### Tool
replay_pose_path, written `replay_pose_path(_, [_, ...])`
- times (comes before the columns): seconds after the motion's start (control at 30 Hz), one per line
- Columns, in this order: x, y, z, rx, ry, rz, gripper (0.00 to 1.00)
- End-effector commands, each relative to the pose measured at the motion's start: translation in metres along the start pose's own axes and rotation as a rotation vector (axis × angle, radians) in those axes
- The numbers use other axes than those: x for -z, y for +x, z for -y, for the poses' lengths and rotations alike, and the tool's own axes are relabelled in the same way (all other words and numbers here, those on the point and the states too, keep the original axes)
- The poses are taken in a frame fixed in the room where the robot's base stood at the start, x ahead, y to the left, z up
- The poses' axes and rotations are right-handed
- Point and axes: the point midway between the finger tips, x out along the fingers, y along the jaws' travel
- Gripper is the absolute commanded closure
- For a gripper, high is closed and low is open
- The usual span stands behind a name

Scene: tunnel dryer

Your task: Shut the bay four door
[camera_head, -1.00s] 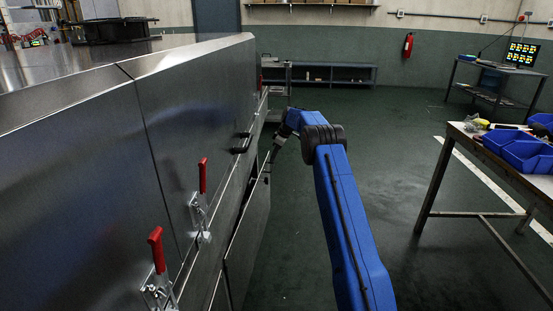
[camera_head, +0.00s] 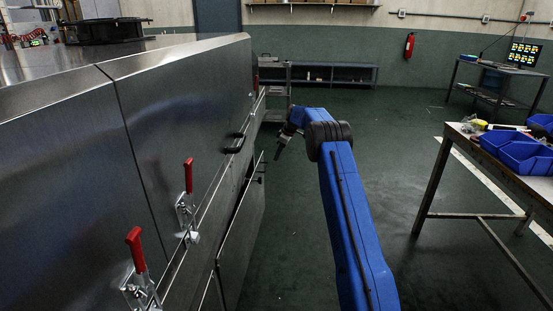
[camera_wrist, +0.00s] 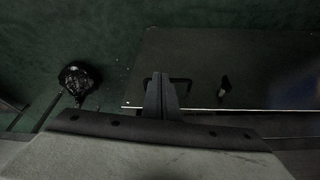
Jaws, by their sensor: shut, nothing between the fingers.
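A grey lower door (camera_head: 243,228) on the steel dryer stands ajar, with a dark gap between its top edge and the dryer body. No bay number is readable. The door also shows in the wrist view as a dark panel (camera_wrist: 235,65) with a bright edge. My gripper (camera_head: 277,157) is shut and empty, just to the right of the door's far upper corner, apart from it in the head view. In the wrist view my shut fingers (camera_wrist: 161,92) lie in front of a dark handle (camera_wrist: 183,84), partly hiding it; contact cannot be told.
Red-handled toggle clamps (camera_head: 188,178) and a black handle (camera_head: 236,146) project from the dryer (camera_head: 190,110). A workbench (camera_head: 495,160) with blue bins stands at right. A black bag-like object (camera_wrist: 78,79) lies on the floor in the wrist view. The floor (camera_head: 300,240) between dryer and bench is mostly clear.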

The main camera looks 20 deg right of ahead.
Motion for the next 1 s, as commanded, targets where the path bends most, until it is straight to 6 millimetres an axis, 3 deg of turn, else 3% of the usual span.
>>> replay_pose_path(0.3, [0.002,-0.052,-0.003,-0.002,-0.001,-0.001,1.00])
replay_pose_path(0.53, [0.001,-0.079,-0.005,0.000,0.000,0.000,1.00])
replay_pose_path(0.63, [0.001,-0.082,-0.005,-0.002,0.006,0.000,0.85])
replay_pose_path(0.77, [0.000,-0.067,-0.011,-0.037,0.084,-0.005,0.85])
replay_pose_path(1.0, [-0.007,0.005,-0.040,-0.223,0.475,-0.075,0.85])
